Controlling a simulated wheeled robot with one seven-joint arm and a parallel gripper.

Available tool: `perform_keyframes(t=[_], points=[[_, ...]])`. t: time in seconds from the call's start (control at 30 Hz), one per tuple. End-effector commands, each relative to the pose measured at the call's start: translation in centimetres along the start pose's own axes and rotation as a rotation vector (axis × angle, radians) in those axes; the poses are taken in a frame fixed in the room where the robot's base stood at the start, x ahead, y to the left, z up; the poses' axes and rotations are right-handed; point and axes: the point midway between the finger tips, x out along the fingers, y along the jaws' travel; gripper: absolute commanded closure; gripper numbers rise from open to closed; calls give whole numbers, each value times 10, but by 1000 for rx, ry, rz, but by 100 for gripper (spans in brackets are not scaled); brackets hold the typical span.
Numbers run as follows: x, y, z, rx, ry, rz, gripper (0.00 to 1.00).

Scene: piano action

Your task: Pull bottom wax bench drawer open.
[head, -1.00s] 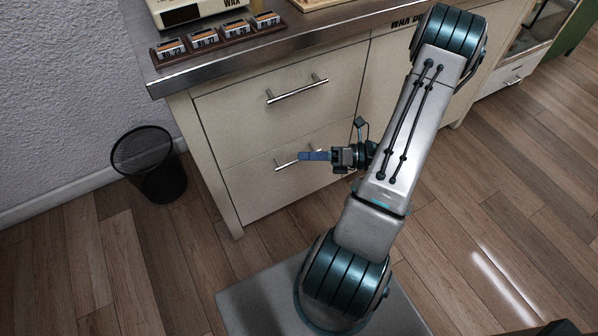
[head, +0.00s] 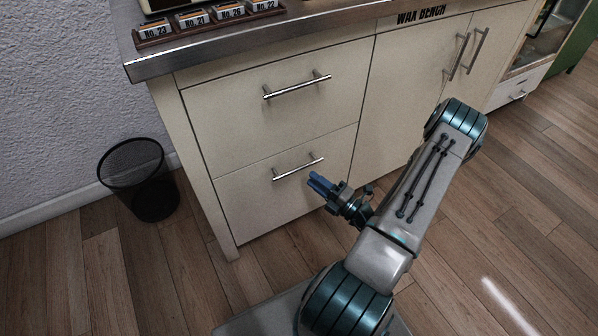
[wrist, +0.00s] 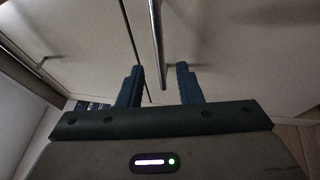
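The wax bench (head: 365,110) has two drawers on its left side, both shut. The bottom wax bench drawer (head: 262,205) has a horizontal metal bar handle (head: 298,167). My gripper (head: 318,183) is in front of this drawer, just below and right of the handle's right end. In the wrist view my gripper (wrist: 160,72) is open, its two blue fingers apart. A bar handle (wrist: 157,38), apparently the bottom one, shows in the gap between the fingers, with no clear contact. Nothing is held.
The top drawer (head: 250,115) has its own bar handle (head: 297,87). A black mesh bin (head: 140,180) stands on the floor at left. A cupboard door with upright handles (head: 466,52) is at right.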

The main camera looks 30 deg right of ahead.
Motion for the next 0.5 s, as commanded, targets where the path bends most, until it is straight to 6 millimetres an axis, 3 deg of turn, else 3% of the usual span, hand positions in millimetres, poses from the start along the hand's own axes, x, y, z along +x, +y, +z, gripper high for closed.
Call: perform_keyframes(t=[0.2,0.5], points=[[43,-2,-2,0,4,1,68],[67,0,0,-1,1,1,68]])
